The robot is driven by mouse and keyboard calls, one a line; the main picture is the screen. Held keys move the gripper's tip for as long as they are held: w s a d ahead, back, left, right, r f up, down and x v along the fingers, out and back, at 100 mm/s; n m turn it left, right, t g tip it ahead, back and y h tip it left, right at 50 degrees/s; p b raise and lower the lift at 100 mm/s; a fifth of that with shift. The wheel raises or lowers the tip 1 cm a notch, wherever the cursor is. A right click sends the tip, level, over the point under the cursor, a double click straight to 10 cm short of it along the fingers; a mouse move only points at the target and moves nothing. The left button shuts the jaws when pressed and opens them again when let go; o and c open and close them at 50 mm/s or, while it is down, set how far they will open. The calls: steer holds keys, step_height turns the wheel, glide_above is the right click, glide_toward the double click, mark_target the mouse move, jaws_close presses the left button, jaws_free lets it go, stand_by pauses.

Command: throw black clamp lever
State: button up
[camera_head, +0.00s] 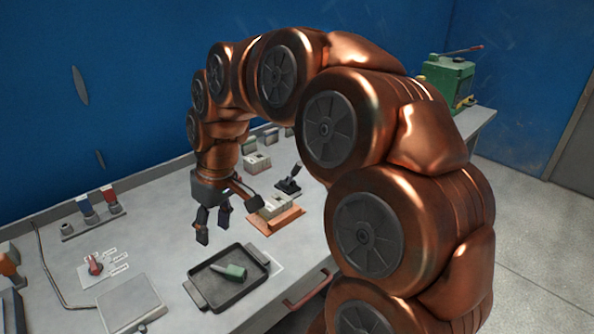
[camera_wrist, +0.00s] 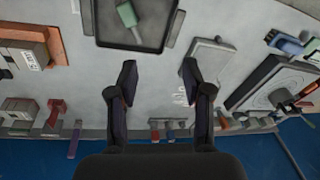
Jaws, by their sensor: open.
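The black clamp lever (camera_head: 289,181) stands on the workbench, tilted up from a dark base, behind the orange block. My gripper (camera_head: 228,214) hangs from my arm above the bench, left of the lever and apart from it. In the wrist view my gripper (camera_wrist: 158,75) has its two dark fingers spread wide, with nothing between them. I cannot make out the clamp lever in the wrist view.
A black tray (camera_head: 210,289) with a green-handled tool (camera_head: 229,271) lies in front of my gripper. An orange block (camera_head: 278,220) with pale pieces on it stands between gripper and lever. A red knob (camera_head: 95,265) is at left. A green machine (camera_head: 447,82) stands at the far right.

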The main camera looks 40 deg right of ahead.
steer(key=w+d+t, duration=0.2)
steer(key=w+d, duration=0.7)
steer(key=m+t+h+b, duration=0.1)
steer(key=t+h+b, duration=0.1)
glide_above(298, 168)
steer(key=s, duration=0.2)
steer(key=f, duration=0.4)
steer(key=shift+w+d+f, duration=0.1)
steer(key=shift+d+f, duration=0.05)
steer(key=shift+d, duration=0.2)
steer(key=shift+p+x, duration=1.3)
steer(key=shift+x, duration=2.65)
jaws_close()
steer(key=shift+d, duration=0.1)
